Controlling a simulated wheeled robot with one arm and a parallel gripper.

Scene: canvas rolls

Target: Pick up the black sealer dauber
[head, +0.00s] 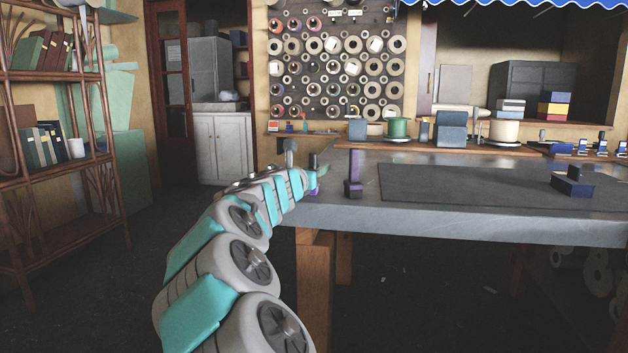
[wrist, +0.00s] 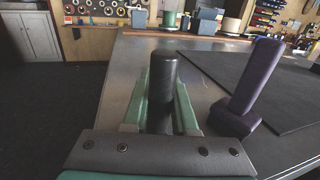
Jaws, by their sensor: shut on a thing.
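The black sealer dauber (wrist: 164,72) is a dark upright cylinder with a rounded top, standing between my fingers in the wrist view. My gripper (wrist: 160,108) is shut on it, with a green finger on each side. In the head view my gripper (head: 321,173) is at the table's left end, and the dauber's dark top (head: 313,160) shows just above the fingers. The dauber's lower end is hidden in the wrist view, and I cannot tell whether it touches the table.
A purple upright tool (head: 354,176) on a block base stands close to the right of my gripper. A dark mat (head: 470,187) covers much of the grey table (head: 420,229). A dark blue block (head: 573,187) sits at the mat's right. Spools and boxes line the back.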

